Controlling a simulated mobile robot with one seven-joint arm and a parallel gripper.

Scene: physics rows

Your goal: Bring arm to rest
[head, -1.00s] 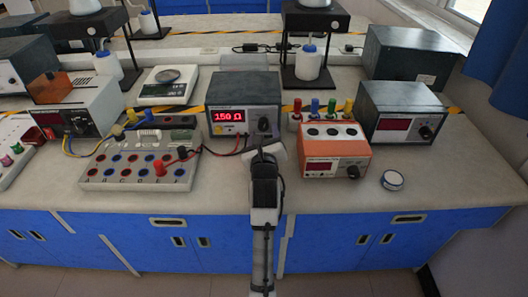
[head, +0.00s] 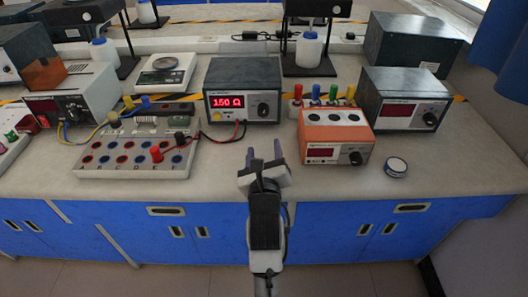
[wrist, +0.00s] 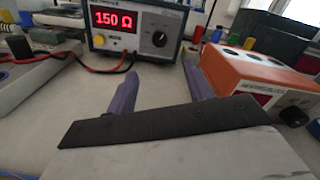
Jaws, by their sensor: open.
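My gripper (head: 264,153) is open and empty. It is over the front part of the bench, in front of the ohm meter (head: 243,90), whose red display reads 150 Ω. In the wrist view, its two purple fingers (wrist: 157,92) stand apart with bare bench top between them. The meter also shows in the wrist view (wrist: 140,28), beyond the fingers. My arm reaches in from the bottom of the head view.
A terminal board (head: 135,155) with plugs and wires lies to the left. An orange device (head: 335,137) with a small display stands to the right, beside a small round container (head: 396,167). A dark meter (head: 402,98) stands behind it. Bare bench top (head: 215,175) surrounds my gripper.

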